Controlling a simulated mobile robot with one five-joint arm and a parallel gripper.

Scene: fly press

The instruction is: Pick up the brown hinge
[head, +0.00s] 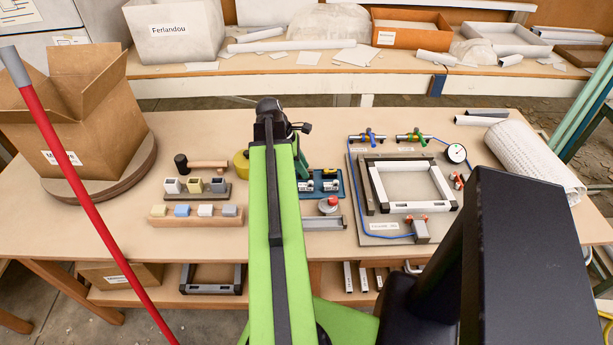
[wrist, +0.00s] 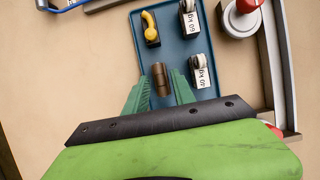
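The brown hinge (wrist: 163,80) is a small two-tone brown piece at the near edge of the blue tray (wrist: 172,52) in the wrist view. My gripper (wrist: 160,82) has its two green fingers on either side of the hinge. The fingers are very close to its sides, and I cannot tell if they touch it. In the head view my green arm hides the hinge and most of the gripper; part of the blue tray (head: 341,190) shows right of the arm.
The tray also holds a yellow hook (wrist: 151,30) and two casters, labelled 60 KG (wrist: 189,20) and 40 KG (wrist: 197,70). A red-topped round piece (wrist: 240,18) and a grey rail (wrist: 270,55) stand to the right.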

